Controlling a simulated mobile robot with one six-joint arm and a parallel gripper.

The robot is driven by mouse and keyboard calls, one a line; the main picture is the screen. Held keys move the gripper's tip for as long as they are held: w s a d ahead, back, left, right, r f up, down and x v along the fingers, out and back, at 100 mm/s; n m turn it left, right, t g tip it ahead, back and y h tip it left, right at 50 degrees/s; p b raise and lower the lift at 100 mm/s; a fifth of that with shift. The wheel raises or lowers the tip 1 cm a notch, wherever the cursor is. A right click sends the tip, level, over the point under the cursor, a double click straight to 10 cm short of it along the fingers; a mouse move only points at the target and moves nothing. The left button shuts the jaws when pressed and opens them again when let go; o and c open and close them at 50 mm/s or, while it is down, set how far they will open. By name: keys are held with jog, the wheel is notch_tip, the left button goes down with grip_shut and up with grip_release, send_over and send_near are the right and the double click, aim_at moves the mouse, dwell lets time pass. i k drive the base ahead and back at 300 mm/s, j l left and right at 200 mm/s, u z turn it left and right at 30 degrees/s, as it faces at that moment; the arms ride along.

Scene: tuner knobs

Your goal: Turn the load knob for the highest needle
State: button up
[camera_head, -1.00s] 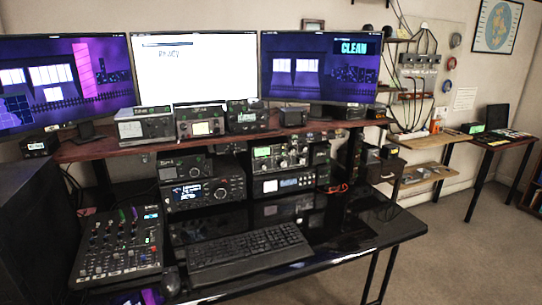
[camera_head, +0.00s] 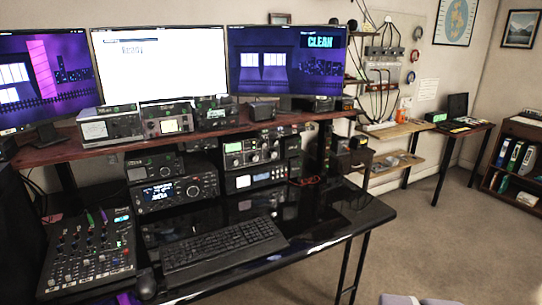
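Several radio units stand on and under the desk's shelf. A grey unit with a lit meter window (camera_head: 168,125) stands on the shelf, with a wider pale-faced unit (camera_head: 110,129) to its left. Below the shelf, a dark unit with a lit dial and several knobs (camera_head: 252,151) stands on top of another unit (camera_head: 258,178). I cannot tell which is the tuner; the load knob's label and any needle are too small to read. My gripper is not in view.
A black desk (camera_head: 345,213) bears a keyboard (camera_head: 222,247), mouse (camera_head: 146,284) and mixer (camera_head: 92,252). Three monitors stand above; the right one (camera_head: 287,62) reads "CLEAN". Carpet (camera_head: 440,235) is clear right of the desk. A pale shape shows at the bottom right edge.

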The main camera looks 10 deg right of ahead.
aim_at(272, 154)
jog(key=i+l, duration=0.2)
jog(key=i, duration=0.25)
jog(key=i+l, duration=0.25)
jog(key=i, duration=0.15)
jog(key=i+l+u, duration=0.1)
jog(key=i, duration=0.35)
jog(key=i+l, duration=0.35)
jog(key=i+u, duration=0.05)
jog(key=i, duration=0.05)
